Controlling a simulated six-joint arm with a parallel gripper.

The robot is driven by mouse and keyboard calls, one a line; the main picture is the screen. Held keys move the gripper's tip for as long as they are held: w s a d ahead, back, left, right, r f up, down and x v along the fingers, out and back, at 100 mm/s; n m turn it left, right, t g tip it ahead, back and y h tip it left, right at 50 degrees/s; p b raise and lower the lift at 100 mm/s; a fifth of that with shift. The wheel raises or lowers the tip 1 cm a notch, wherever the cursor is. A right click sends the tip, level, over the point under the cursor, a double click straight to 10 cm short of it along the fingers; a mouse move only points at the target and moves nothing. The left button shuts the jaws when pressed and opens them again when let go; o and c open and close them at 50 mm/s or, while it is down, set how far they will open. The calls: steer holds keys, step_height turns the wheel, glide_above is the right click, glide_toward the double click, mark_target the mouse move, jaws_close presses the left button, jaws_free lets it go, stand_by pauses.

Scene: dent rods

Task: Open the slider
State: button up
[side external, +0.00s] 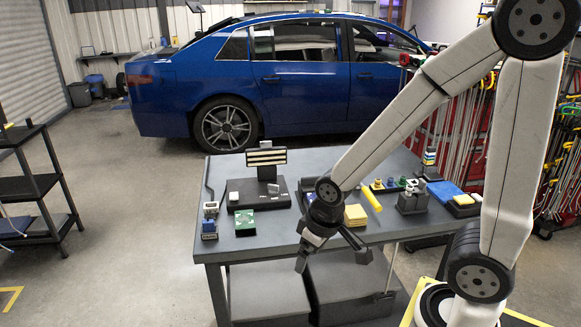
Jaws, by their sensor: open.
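My gripper (332,258) hangs at the front edge of the grey table (225,247), with its two fingers spread apart and nothing seen between them. It points downward, in front of the tabletop items. I cannot tell for certain which item is the slider. A dark base with an upright striped board (266,157) stands at the back left of the table. A dark item behind my gripper is largely hidden by my wrist.
A green block (244,222) and a small blue-and-white item (209,229) sit at left. A yellow block (355,215), a yellow cylinder (371,198) and a grey fixture (412,200) are at right. A blue car (300,75) stands behind.

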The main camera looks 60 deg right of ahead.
steer(key=shift+w, duration=0.15)
steer(key=c, duration=0.6)
step_height(320, 180, up, 3)
steer(key=n+g, duration=0.3)
steer(key=n, duration=0.6)
glide_above(311, 177)
steer(key=shift+d, duration=0.1)
steer(key=shift+c, duration=0.2)
steer(key=shift+f, duration=0.1)
steer(key=shift+f, duration=0.1)
steer(key=shift+f, duration=3.8)
